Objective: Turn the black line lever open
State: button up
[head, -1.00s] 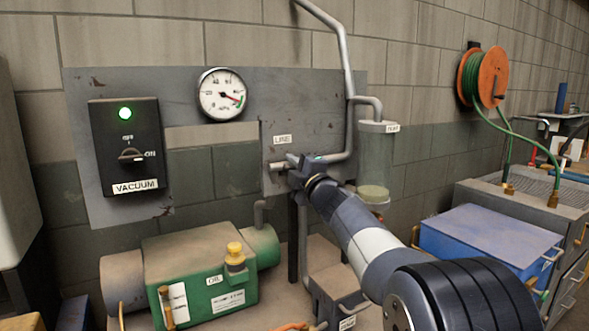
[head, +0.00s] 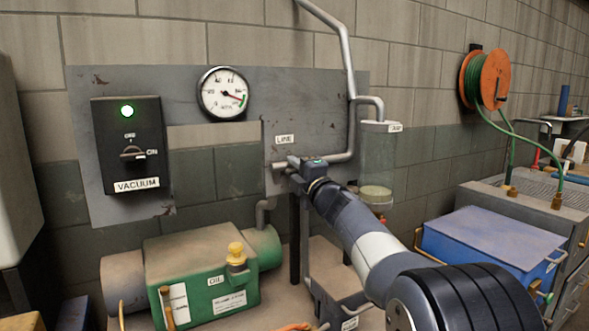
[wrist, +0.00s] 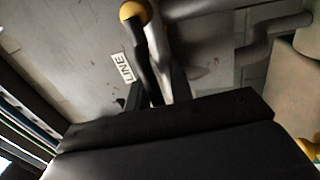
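The LINE label (head: 284,139) is on the grey wall panel, above a short pipe (head: 278,166). My gripper (head: 296,165) is at that pipe, just below the label. The head view hides the lever behind my gripper. In the wrist view, a slim black lever (wrist: 147,62) runs from near a yellow-orange round end (wrist: 133,11) down toward my gripper (wrist: 156,92). Its lower end lies between the dark finger shapes. Whether the fingers press on it is too dark to tell. The LINE label also shows in the wrist view (wrist: 122,67), left of the lever.
The vacuum switch box (head: 128,146) with a lit green lamp and the round gauge (head: 223,93) are left on the panel. A clear cylinder (head: 377,160) stands close right of my gripper. A green pump (head: 203,274) is below left, a blue box (head: 488,245) right.

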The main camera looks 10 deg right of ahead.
jog(key=shift+o, duration=1)
jog(key=shift+r, duration=0.1)
jog(key=shift+s, duration=0.15)
jog(key=b+v, duration=0.1)
jog(key=v, duration=0.9)
jog(key=shift+s+d, duration=0.15)
jog(key=shift+s, duration=0.1)
jog(key=p+x, duration=0.1)
jog(key=x, duration=0.9)
jog(key=shift+w, duration=0.4)
jog(key=shift+s, duration=0.1)
